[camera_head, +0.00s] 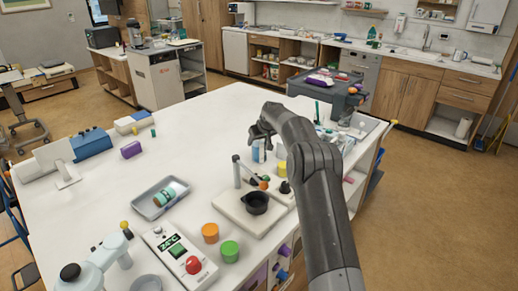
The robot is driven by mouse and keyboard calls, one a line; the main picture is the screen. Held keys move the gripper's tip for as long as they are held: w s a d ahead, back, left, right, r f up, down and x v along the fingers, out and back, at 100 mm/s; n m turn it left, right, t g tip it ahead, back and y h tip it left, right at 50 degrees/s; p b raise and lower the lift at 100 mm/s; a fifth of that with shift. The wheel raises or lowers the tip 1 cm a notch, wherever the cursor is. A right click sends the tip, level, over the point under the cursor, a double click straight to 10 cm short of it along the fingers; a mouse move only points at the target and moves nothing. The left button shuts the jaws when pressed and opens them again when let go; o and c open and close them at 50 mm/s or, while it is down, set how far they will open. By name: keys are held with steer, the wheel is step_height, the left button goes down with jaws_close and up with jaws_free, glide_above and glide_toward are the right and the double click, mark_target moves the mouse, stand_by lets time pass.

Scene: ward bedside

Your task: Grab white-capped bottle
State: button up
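A small blue and white bottle (259,152) stands on the white table, just below my gripper in the picture. Its top is hidden behind the gripper, so I cannot see its cap colour. My dark gripper (261,136) hangs over the table at the end of my arm, pointing down and left. I cannot tell whether its fingers are open, touch the bottle or only overlap it in the picture.
A beige device with a black bowl (256,202) stands nearer, with a yellow-lidded item (282,168) beside it. Orange (210,233) and green (230,251) jars stand in front. A grey tray (147,209) holds a teal bottle (164,197).

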steer(key=c, duration=0.7)
steer(key=shift+c, duration=0.4)
steer(key=shift+r, duration=0.2)
